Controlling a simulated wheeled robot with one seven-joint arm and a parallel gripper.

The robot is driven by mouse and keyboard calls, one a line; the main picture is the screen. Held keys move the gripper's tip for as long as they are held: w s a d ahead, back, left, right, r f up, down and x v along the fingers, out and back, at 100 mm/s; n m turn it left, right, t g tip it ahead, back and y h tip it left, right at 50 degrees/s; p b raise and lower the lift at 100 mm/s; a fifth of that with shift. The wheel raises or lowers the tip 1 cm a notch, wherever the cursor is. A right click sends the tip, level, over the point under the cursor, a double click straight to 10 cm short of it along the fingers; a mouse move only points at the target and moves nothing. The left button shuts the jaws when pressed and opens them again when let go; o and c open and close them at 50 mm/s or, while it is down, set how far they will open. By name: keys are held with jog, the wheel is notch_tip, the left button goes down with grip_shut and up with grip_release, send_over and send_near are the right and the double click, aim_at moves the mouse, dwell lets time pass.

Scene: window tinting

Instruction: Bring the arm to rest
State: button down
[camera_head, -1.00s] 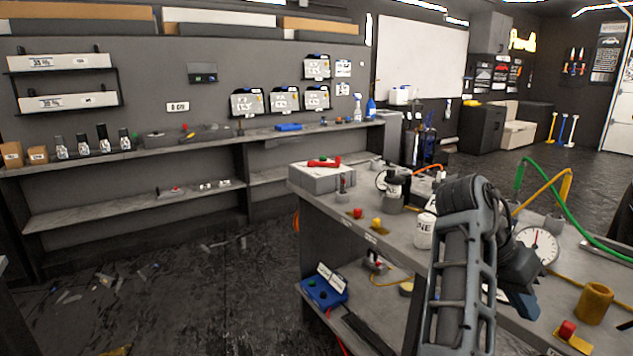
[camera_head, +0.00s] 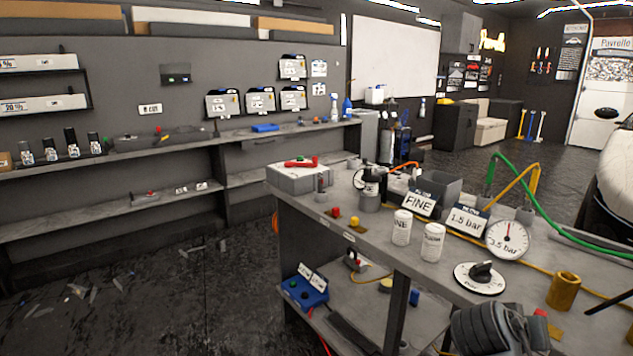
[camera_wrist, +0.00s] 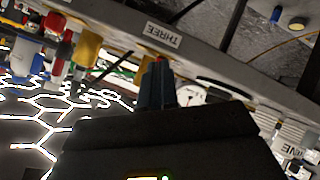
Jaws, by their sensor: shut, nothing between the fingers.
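My gripper (camera_wrist: 158,86) shows in the wrist view with its dark fingers shut together and nothing between them. The wrist view is tilted, with the bench edge and a "THREE" label (camera_wrist: 161,34) beyond the fingers. In the head view only a dark ribbed part of my arm shows at the bottom right, low in front of the workbench (camera_head: 440,262). The gripper itself is not visible there.
The bench carries two white cans (camera_head: 402,227), a "FINE" sign (camera_head: 419,204), a round gauge (camera_head: 507,239), a dial with a black knob (camera_head: 481,273) and a yellow cylinder (camera_head: 563,291). Green and yellow hoses arch at the right. Floor at left is open, with scattered scraps.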

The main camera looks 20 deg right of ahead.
jog(key=s+a+f+n+t+y, duration=0.4)
jog(key=s+a+n+t, duration=0.1)
jog(key=s+a, duration=0.25)
jog(key=s+a+f+n+t+y, duration=0.3)
jog(key=s+a+f+n+t, duration=0.15)
jog(key=s+a, duration=0.3)
jog(key=s+a+r+m+t+y, duration=0.1)
jog(key=s+a+r+t+y, duration=0.2)
jog(key=s+a+r, duration=0.9)
jog(key=s+a+y, duration=0.1)
jog(key=s, duration=0.2)
jog(key=shift+s+y, duration=0.3)
